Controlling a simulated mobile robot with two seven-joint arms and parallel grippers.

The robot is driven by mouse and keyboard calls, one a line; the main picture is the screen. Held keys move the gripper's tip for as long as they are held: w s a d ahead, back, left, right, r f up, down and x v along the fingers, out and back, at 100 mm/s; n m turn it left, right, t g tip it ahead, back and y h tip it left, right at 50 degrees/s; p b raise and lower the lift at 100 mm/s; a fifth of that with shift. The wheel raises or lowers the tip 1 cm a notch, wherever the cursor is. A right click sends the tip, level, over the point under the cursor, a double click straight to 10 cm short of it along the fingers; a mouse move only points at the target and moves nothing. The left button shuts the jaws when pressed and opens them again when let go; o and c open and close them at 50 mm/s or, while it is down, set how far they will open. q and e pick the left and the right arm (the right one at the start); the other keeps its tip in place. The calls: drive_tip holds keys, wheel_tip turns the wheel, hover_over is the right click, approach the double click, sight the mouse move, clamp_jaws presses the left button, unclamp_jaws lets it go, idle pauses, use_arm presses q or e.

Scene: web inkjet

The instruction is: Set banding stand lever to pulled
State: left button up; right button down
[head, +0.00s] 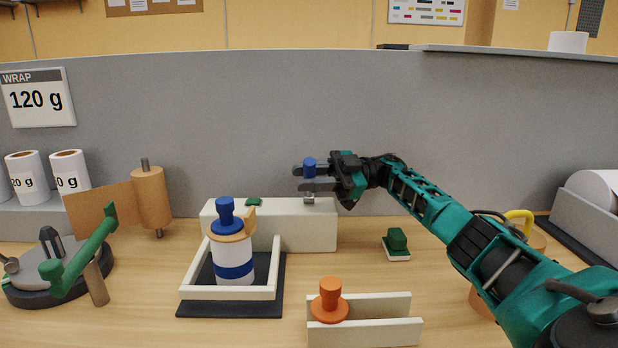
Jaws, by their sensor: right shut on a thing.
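A long low white box (270,232) stands at the back of the table, with a green button (253,202) on top. A short metal post (309,199) rises near its right end, topped by a blue knob (309,164); I take this for the banding stand lever. It looks about upright. My right gripper (312,178) comes in from the right, level, and is shut on the lever, with the blue knob showing above the fingers. The fingers hide the lever's middle. My left gripper is not in view.
A blue-and-white bottle (234,262) stands in a white-framed tray (228,293) before the box. An orange-handled stamp (330,300) sits by a white slotted holder (383,334). A green-handled device (85,250) and brown roll (151,197) stand left. A green block (397,240) lies right.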

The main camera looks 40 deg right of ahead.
drive_tip(key=shift+f, duration=0.1)
drive_tip(key=c, duration=0.9)
unclamp_jaws()
drive_tip(key=shift+c, duration=0.2)
drive_tip(key=shift+d, duration=0.1)
drive_tip(key=b+v, duration=0.1)
drive_tip(key=v, duration=0.4)
drive_tip(key=shift+b+v, duration=0.85)
drive_tip(key=shift+v, duration=0.25)
drive_tip(key=shift+s, duration=0.15)
